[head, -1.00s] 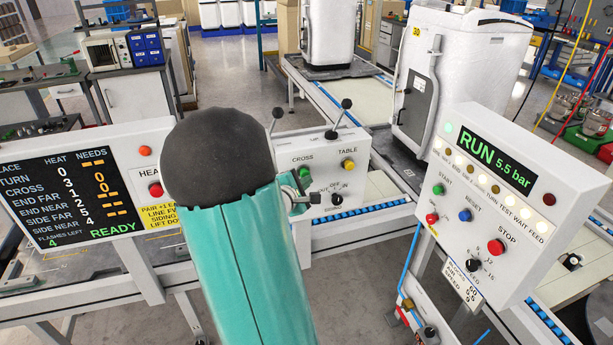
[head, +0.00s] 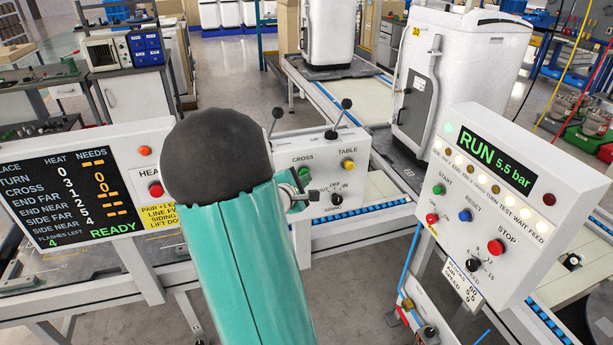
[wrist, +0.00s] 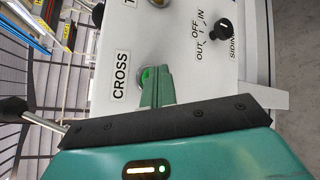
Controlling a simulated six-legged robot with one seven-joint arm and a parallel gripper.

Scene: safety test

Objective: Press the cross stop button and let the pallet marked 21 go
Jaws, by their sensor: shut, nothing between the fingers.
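The green CROSS button (head: 304,172) is on a small white control box, beside a yellow TABLE button (head: 348,165). In the wrist view the green button (wrist: 147,77) sits next to the CROSS label, partly covered by my fingers. My gripper (head: 304,197) is shut and empty, its tips right at the button; I cannot tell whether they touch it. The teal fingers also show in the wrist view (wrist: 156,88). A white cabinet (head: 455,75) tagged 30 stands on a dark pallet (head: 388,150). I see no readable number 21.
A status board (head: 70,190) at left reads READY. The console (head: 515,215) at right shows RUN 5.5 bar and a red STOP button (head: 496,247). A black OUT/OFF/IN switch (head: 337,199) is below the TABLE button. Two levers (head: 345,104) rise behind the box.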

